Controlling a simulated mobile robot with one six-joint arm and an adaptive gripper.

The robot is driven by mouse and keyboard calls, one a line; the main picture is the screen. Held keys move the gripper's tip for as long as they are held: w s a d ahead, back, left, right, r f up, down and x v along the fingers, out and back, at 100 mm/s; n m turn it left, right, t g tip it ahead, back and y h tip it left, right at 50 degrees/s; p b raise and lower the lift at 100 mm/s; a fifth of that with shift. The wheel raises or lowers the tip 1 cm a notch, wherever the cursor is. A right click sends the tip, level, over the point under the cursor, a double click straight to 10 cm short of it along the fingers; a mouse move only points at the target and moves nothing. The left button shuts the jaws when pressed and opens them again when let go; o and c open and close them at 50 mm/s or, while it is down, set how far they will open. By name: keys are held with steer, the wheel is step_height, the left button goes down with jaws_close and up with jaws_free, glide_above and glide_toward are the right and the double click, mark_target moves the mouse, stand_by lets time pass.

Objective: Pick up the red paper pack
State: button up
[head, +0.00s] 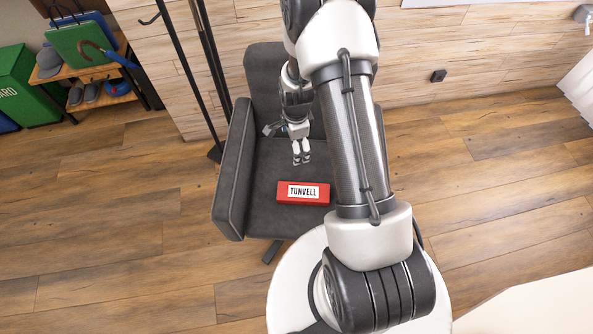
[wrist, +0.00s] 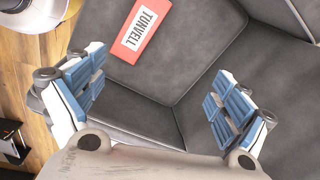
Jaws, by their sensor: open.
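The red paper pack (head: 283,198) lies flat on the seat of the grey armchair (head: 232,170), near its front edge. It has a white label reading TUNVELL. In the wrist view the pack (wrist: 157,53) is at the top, beyond my fingers, partly cut off by the frame edge. My gripper (head: 302,158) is above the seat, between the pack and the backrest, apart from the pack. In the wrist view my gripper (wrist: 163,108) is open, with its two blue-padded fingers wide apart and nothing between them.
The chair's armrest (head: 235,165) rises on the left of the seat. A thin black stand (head: 181,65) is left of the chair. A shelf (head: 95,72) with shoes and bags and a green bin (head: 22,85) are farther left. The wood floor (head: 120,230) at left is clear.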

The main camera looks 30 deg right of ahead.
steer(key=s+d+f+m, duration=0.1)
steer(key=s+f+m, duration=0.3)
steer(key=f, duration=1)
steer(key=b, duration=0.5)
glide_above(304, 191)
steer(key=shift+g, duration=0.4)
steer(key=f, duration=1.1)
steer(key=shift+s+a+f, duration=0.1)
steer(key=shift+a+f, duration=0.1)
steer(key=shift+a, duration=0.05)
steer(key=shift+d+f+b, duration=0.15)
steer(key=shift+f+b, duration=1.1)
steer(key=shift+f, duration=1.65)
steer(key=shift+c, duration=0.2)
steer(key=shift+r, duration=0.1)
steer(key=c, duration=1.4)
steer(key=shift+c, duration=0.2)
